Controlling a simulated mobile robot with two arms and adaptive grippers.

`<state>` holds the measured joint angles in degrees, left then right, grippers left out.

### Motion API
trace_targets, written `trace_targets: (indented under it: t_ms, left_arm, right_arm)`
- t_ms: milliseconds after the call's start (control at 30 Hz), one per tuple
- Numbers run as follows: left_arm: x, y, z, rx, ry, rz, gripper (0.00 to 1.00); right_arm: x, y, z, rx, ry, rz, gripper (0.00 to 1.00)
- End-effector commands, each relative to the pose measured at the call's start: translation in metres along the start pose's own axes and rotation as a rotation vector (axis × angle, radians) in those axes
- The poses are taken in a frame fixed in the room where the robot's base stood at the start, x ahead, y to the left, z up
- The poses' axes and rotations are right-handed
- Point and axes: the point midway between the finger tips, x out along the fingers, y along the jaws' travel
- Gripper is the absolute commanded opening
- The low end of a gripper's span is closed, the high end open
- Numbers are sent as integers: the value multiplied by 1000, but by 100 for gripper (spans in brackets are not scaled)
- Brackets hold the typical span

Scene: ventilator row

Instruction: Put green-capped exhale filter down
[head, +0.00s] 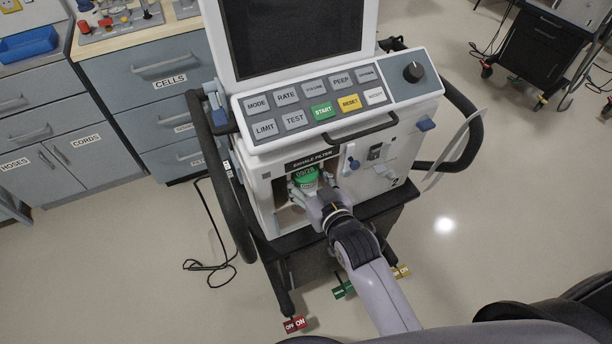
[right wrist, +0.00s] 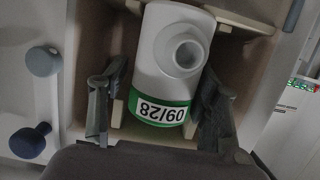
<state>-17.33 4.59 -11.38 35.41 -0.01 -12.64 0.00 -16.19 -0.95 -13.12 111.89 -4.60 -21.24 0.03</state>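The exhale filter is a white canister with a green cap band marked 09/28. In the head view its green end (head: 306,176) shows inside the open bay of the ventilator, below the filter label. In the right wrist view the filter (right wrist: 168,62) stands between the fingers, its round port facing the camera. My right gripper (head: 325,203) reaches into the bay from the front. In the right wrist view its fingers (right wrist: 160,103) are spread on both sides of the filter, with a gap at the left finger. Contact at the right finger is unclear. My left gripper is not in view.
The ventilator (head: 345,128) stands on a wheeled cart with side handles. Bay walls (right wrist: 98,35) lie close around the gripper. Blue knobs (right wrist: 28,141) are beside the bay. Cabinets (head: 160,85) stand at the left, and a black cable (head: 215,240) lies on the floor.

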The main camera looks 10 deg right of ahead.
Motion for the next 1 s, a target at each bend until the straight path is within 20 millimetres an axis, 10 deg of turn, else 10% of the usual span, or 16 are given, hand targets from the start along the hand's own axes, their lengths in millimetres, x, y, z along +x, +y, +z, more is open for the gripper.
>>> trace_targets:
  t_ms: [567,1000]
  left_arm:
    - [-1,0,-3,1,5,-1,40]
    - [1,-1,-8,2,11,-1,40]
  right_arm:
    - [-2,-6,-13,11,30,-10,68]
    - [-82,-4,-5,7,15,-9,68]
